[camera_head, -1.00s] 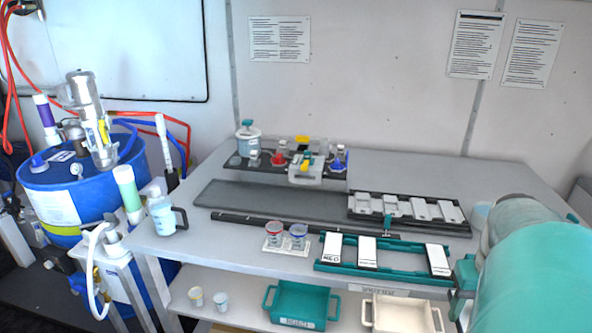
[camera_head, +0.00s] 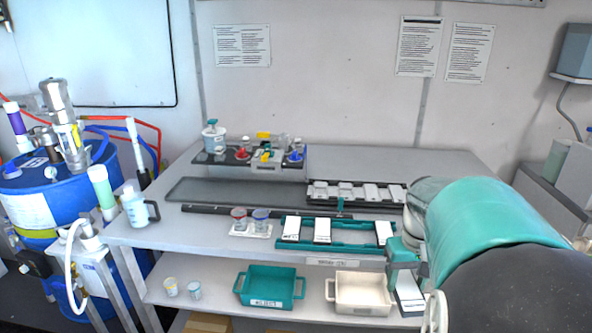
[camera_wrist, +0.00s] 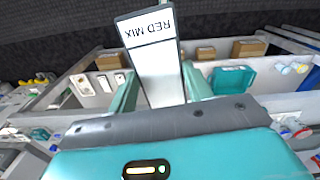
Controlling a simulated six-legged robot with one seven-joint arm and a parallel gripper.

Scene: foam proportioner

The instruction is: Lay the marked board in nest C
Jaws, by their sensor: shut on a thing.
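My gripper (camera_head: 404,262) is shut on a white board (camera_head: 409,296) with a dark edge, held in front of the table's right part. In the wrist view the board (camera_wrist: 153,58) sits between the fingers (camera_wrist: 160,92) and bears the words RED MIX, upside down. A teal rack (camera_head: 352,244) on the table's front edge holds three white boards with an empty gap between the second and third. Behind it a black rack (camera_head: 313,201) holds several white pieces. I cannot read a letter C on either rack.
A tray with two cups (camera_head: 250,222) stands left of the teal rack. A dark grey mat (camera_head: 235,190) lies behind. A teal bin (camera_head: 269,285) and a cream bin (camera_head: 362,293) stand on the lower shelf. Blue drum (camera_head: 35,200) is at left.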

